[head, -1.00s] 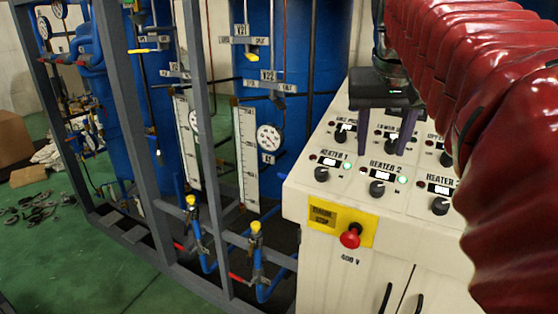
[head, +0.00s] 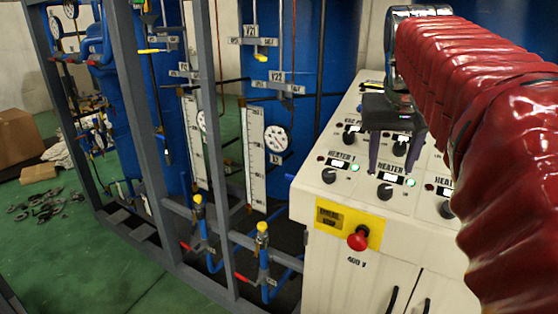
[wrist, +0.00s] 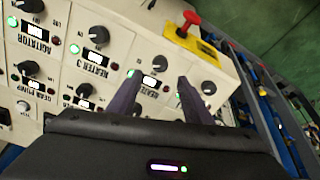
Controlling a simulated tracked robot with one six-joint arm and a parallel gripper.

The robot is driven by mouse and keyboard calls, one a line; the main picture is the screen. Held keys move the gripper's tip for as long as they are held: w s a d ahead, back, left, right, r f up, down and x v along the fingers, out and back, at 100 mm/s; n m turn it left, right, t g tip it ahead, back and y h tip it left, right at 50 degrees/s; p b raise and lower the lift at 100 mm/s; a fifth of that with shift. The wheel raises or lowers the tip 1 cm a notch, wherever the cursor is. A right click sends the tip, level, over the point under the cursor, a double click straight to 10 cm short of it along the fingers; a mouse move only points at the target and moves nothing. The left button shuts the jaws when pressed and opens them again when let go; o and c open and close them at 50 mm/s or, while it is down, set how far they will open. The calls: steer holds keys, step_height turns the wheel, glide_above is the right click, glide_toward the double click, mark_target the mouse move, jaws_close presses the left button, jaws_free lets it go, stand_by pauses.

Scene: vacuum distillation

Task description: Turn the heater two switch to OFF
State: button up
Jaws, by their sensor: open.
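The heater 2 switch is a black round knob (head: 385,191) on the white sloping control panel, below its label and small lit display. A green lamp (head: 411,182) glows beside that display. In the wrist view the panel is upside down, and the heater 2 knob (wrist: 154,62) shows beyond and between the fingers. My gripper (head: 392,168) is open and empty, with its two dark fingers over the heater 2 label area, short of the knob. In the wrist view the gripper (wrist: 156,80) has its fingers on either side of the display; contact with the panel cannot be told.
The heater 1 knob (head: 328,176) sits close on the left and the heater 3 knob (wrist: 98,34) on the other side. A red emergency stop button (head: 358,238) sticks out from a yellow plate below. A grey frame (head: 220,130) with pipes stands left of the panel.

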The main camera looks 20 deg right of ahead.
mark_target(385, 187)
steer(key=x, duration=0.8)
steer(key=shift+f, duration=0.2)
steer(key=shift+c, duration=0.7)
steer(key=shift+w, duration=0.1)
steer(key=c, duration=0.9)
